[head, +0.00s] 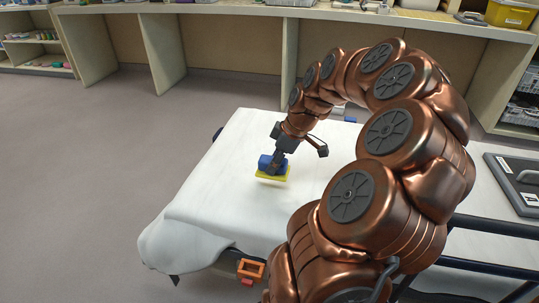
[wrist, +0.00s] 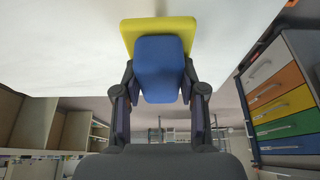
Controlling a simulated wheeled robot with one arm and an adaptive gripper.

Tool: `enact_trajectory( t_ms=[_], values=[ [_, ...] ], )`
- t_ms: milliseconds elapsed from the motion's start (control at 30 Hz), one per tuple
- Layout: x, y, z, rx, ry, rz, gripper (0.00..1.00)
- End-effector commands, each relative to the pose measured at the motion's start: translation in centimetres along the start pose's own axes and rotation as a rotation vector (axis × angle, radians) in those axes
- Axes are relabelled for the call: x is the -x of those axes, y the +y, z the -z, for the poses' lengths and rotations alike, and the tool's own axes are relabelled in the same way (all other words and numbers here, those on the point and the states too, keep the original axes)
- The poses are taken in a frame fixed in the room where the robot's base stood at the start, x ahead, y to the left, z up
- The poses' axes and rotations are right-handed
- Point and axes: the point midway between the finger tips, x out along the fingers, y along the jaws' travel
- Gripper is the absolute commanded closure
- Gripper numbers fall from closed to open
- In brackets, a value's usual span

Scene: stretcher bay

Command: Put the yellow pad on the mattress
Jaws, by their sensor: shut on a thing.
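The yellow pad (head: 274,176) has a blue block-like grip on its upper side. My gripper (head: 277,157) is shut on the blue part. In the wrist view, the fingers of my gripper (wrist: 158,88) sit on either side of the blue part, and the yellow pad (wrist: 130,32) lies beyond it. The mattress (wrist: 60,45) also fills the top of the wrist view.
Shelving with a counter (head: 235,45) runs along the back. A dark panel (head: 515,180) lies at the right. An orange bracket (head: 250,270) is at the mattress's near edge. A cabinet with coloured drawers (wrist: 285,105) shows in the wrist view. Open floor (head: 80,180) is at left.

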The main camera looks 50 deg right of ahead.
Motion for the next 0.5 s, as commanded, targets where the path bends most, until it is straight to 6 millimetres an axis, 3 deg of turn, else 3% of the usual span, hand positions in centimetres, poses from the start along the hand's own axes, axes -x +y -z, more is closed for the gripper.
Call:
enact_trajectory(
  t_ms=[233, 500],
  values=[
    [-1.0, 3.7, 1.4, -0.001, 0.0, -0.003, 0.92],
    [-1.9, 6.7, 2.6, -0.001, 0.0, 0.001, 0.92]
  ],
)
